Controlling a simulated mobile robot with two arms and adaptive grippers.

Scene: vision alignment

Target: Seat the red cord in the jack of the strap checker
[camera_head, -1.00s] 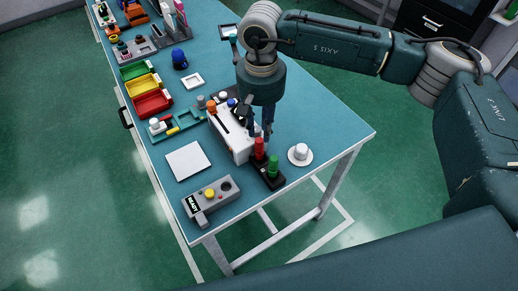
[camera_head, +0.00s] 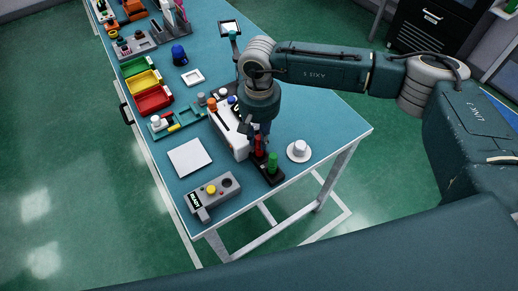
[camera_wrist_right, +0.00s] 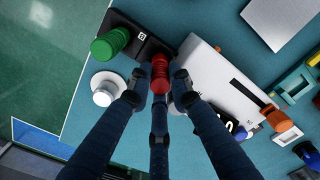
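The red cord (camera_head: 259,146) stands upright as a red plug in a black holder (camera_wrist_right: 126,35), beside a green plug (camera_head: 272,164). My right gripper (camera_wrist_right: 159,84) is over the red plug, its fingers spread around it in the right wrist view. Gaps show between the side fingers and the plug (camera_wrist_right: 160,70). The grey box (camera_head: 213,194) at the table's front, with a yellow button, a dark round socket and a small lit display, looks like the strap checker. It is out of the right wrist view. My left gripper is not in view.
A white box with coloured knobs (camera_wrist_right: 219,80) stands close beside the holder. A white round piece on a disc (camera_head: 299,151) is to the right. A white square plate (camera_head: 189,158) lies to the left. Coloured bins (camera_head: 153,100) stand farther back.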

